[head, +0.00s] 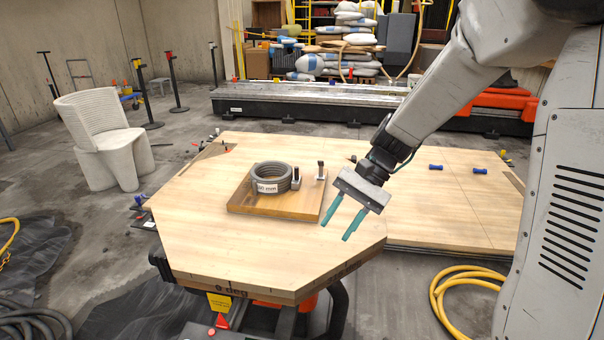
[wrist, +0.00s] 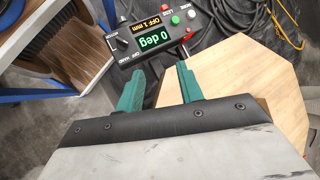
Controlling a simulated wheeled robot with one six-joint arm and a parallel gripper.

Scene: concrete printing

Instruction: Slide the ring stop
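A grey coiled ring (head: 272,177) with a white label ending in "mm" lies on a wooden board (head: 275,208) on the table. Two small metal pieces with dark upright knobs stand to its right: one close beside the ring (head: 296,181), one near the board's right edge (head: 321,172). I cannot tell which is the ring stop. My gripper (head: 335,231), with two teal fingers, is open and empty, right of the board and above the table's front right part. In the wrist view the fingers (wrist: 160,72) are apart with nothing between; ring and stop are out of that view.
The wooden table (head: 210,245) has a clear front surface. A control box (wrist: 155,38) with displays reading "0 deg" and "OFF 1 mm" shows in the wrist view. Blue cylinders (head: 436,167) lie on the table's right part. A yellow hose (head: 440,300) lies on the floor.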

